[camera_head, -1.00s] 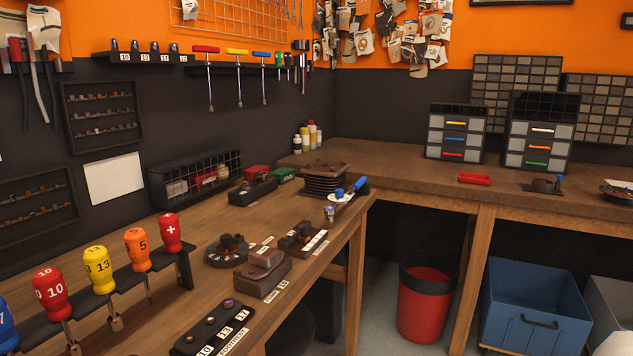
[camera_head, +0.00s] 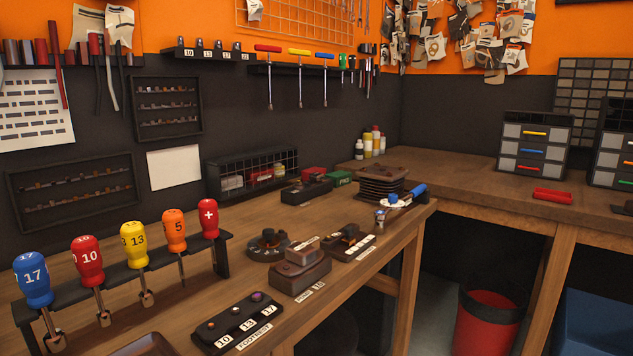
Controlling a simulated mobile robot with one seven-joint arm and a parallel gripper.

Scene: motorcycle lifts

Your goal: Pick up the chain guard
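I cannot make out which thing, if any, is the chain guard. On the wooden bench (camera_head: 150,290) stand several dark parts: a round dark piece (camera_head: 268,244), a brown block-shaped piece (camera_head: 299,272), a dark piece on a labelled base (camera_head: 346,243) and a stack of dark plates (camera_head: 381,185). A brown rounded edge of something (camera_head: 140,345) shows at the bottom, mostly cut off by the frame. My gripper is not in view.
A rack of coloured numbered drivers (camera_head: 133,262) stands at the front left. A labelled black block (camera_head: 241,322) lies near the bench's front edge. A blue-handled tool (camera_head: 405,198) lies at the far corner. A red bin (camera_head: 486,325) stands on the floor below.

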